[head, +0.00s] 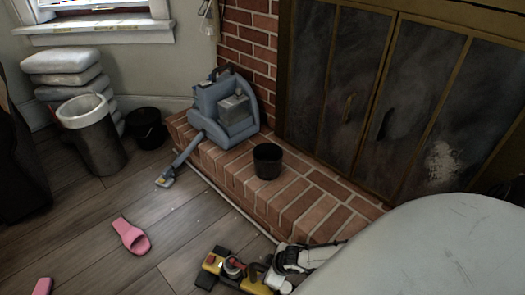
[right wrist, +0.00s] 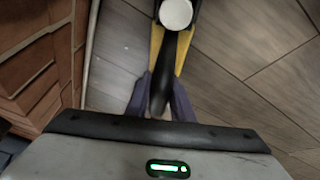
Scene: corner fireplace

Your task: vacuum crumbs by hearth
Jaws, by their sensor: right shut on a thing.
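My right gripper (right wrist: 160,98) is shut on the black handle of a yellow and black handheld vacuum (right wrist: 157,45), which has a round pale part near the top. In the head view the vacuum (head: 232,267) is low at the bottom centre, over the wood floor beside the brick hearth (head: 325,205). My right gripper (head: 277,270) is at its right end, partly hidden. Tiny pale specks, perhaps crumbs (head: 198,194), lie on the floor in front of the hearth. Similar specks (right wrist: 126,46) show left of the vacuum in the wrist view. My left gripper is out of view.
A blue cleaning machine (head: 222,108) and a black cup (head: 267,161) stand on the hearth; the machine's wand reaches down to the floor. Pink slippers (head: 131,236) lie at left. A bin (head: 92,140), black pot (head: 148,128) and stacked cushions (head: 62,61) stand by the wall.

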